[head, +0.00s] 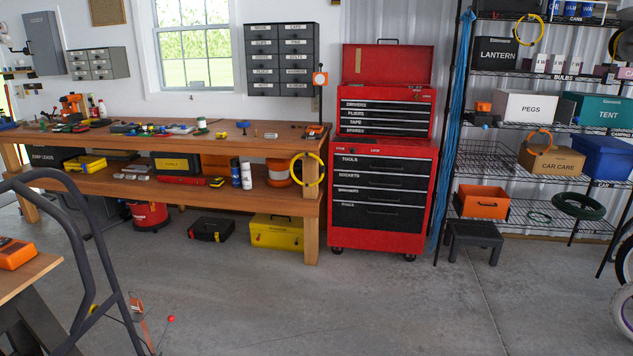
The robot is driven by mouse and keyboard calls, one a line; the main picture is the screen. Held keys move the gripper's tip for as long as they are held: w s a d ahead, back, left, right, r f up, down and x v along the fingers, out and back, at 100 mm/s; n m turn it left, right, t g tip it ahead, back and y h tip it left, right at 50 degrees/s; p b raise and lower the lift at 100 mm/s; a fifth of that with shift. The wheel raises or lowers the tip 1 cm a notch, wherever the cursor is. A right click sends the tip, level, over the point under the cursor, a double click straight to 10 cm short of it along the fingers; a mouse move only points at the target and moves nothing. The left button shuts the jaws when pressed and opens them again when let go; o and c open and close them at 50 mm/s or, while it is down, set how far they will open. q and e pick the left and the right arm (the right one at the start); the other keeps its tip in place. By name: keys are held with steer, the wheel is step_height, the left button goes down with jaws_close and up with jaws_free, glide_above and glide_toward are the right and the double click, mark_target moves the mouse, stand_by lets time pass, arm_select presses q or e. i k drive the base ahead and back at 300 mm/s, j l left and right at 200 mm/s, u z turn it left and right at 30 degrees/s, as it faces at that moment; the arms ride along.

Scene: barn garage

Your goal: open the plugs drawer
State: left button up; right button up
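A dark grey wall cabinet (282,60) with two columns of small labelled drawers hangs to the right of the window. All its drawers look shut. Its white labels are too small to read surely, so I cannot tell which drawer says plugs. A smaller grey drawer cabinet (98,63) hangs left of the window, with its drawers shut. The red tool chest (383,195) has black labelled drawers, all shut, and its top lid is up. Neither of my grippers is in view.
A long wooden workbench (230,146) covered with tools stands below the wall cabinets. Wire shelves (540,125) with boxes stand at the right. A dark hand-truck frame (75,240) and a wooden table (28,275) are at the near left. The concrete floor (290,305) in the middle is clear.

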mark_target(253, 75)
steer(key=i+u, duration=0.1)
steer(key=i, duration=2.25)
steer(key=l, duration=0.1)
